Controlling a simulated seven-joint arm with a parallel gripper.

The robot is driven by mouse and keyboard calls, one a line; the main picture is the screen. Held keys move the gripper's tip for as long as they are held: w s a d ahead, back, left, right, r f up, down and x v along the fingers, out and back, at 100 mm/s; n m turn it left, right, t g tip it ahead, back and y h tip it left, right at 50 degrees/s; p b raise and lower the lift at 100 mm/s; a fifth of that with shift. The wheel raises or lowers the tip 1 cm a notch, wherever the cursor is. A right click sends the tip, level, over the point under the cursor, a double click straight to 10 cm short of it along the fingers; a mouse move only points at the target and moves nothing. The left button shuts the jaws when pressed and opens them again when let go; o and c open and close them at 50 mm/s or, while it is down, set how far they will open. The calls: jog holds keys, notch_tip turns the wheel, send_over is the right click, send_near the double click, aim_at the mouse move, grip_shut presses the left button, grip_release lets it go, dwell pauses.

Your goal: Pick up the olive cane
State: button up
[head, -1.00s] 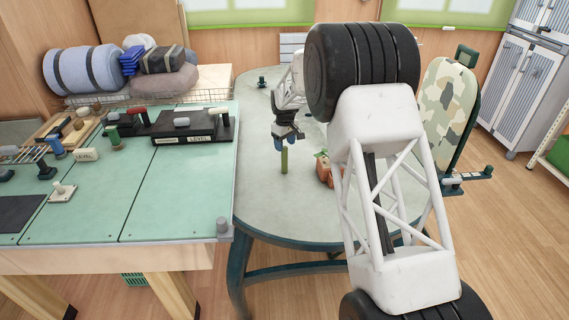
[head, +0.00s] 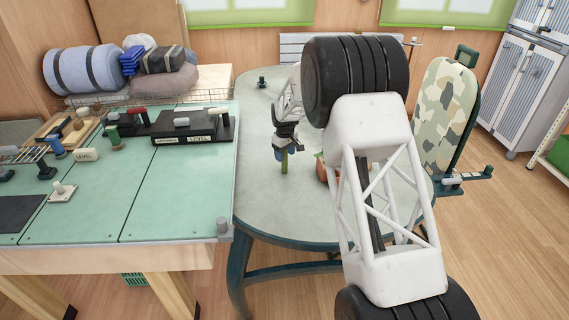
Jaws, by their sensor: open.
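The olive cane (head: 284,166) is a short green upright stick on the round grey table. Only the lower part of the cane shows below the fingers. I cannot tell whether the fingers touch it.
An orange-brown object with some green (head: 322,168) stands on the round table (head: 262,205) right of the cane, partly hidden by my arm. A small dark green item (head: 262,82) stands at the back. The green workbench (head: 165,205) adjoins on the left. The table's front left is clear.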

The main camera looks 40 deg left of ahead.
grip_shut()
dwell(0.3)
jog(key=shift+r, duration=0.1)
jog(key=shift+r, duration=1.7)
jog(key=s+d+r, duration=0.1)
jog(key=s+d, duration=0.9)
jog(key=d, duration=0.2)
jog(key=shift+s+r, duration=0.2)
jog(key=shift+s, duration=0.05)
